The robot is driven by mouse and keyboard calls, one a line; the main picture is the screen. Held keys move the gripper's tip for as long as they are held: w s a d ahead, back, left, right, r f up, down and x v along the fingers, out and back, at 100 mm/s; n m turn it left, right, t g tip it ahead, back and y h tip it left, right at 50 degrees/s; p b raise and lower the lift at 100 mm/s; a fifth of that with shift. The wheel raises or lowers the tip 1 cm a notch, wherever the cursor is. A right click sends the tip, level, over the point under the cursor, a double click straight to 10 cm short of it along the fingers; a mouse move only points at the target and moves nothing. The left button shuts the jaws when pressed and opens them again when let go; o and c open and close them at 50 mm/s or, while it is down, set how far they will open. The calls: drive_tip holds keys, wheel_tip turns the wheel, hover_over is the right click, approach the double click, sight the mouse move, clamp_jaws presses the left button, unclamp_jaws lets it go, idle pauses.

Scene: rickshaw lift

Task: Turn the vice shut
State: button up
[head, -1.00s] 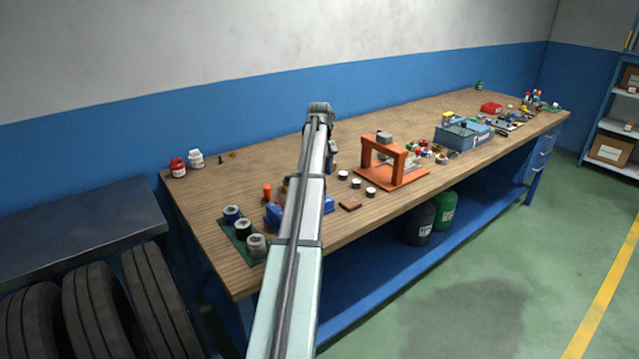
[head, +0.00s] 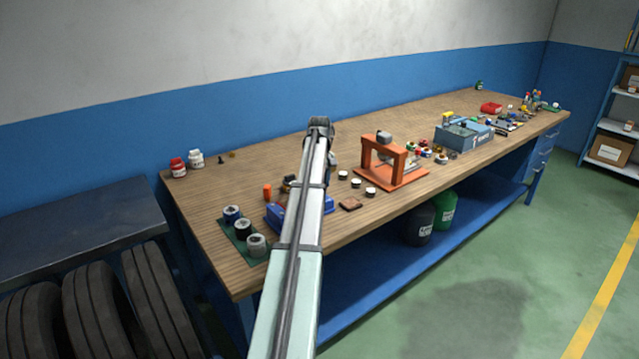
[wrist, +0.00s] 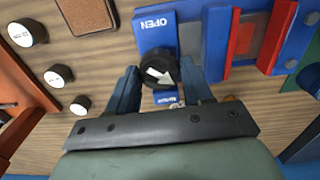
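The blue vice (head: 275,218) stands near the left end of the workbench in the head view, partly hidden behind my arm. In the wrist view the vice (wrist: 214,45) shows red jaw pads with a gap between them. Its black round knob (wrist: 158,68) carries a white pointer and sits over a blue plate lettered OPEN (wrist: 153,25). A second label below the knob is too small to read. My gripper (wrist: 160,78) is open, with one finger on each side of the knob. Whether the fingers touch it is unclear. The fingers are hidden in the head view.
A brown square pad (head: 351,204) and several white-topped round pieces (head: 370,192) lie right of the vice. An orange press frame (head: 395,160) stands beyond them. A green tray (head: 235,240) with cans is at left.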

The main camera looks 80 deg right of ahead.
drive_tip(key=c, duration=0.6)
drive_tip(key=shift+m, duration=0.3)
drive_tip(key=m, duration=0.4)
drive_tip(key=shift+s+d+m, duration=0.1)
drive_tip(key=shift+m, duration=2.1)
drive_tip(key=o, duration=1.1)
drive_tip(key=shift+r, duration=0.1)
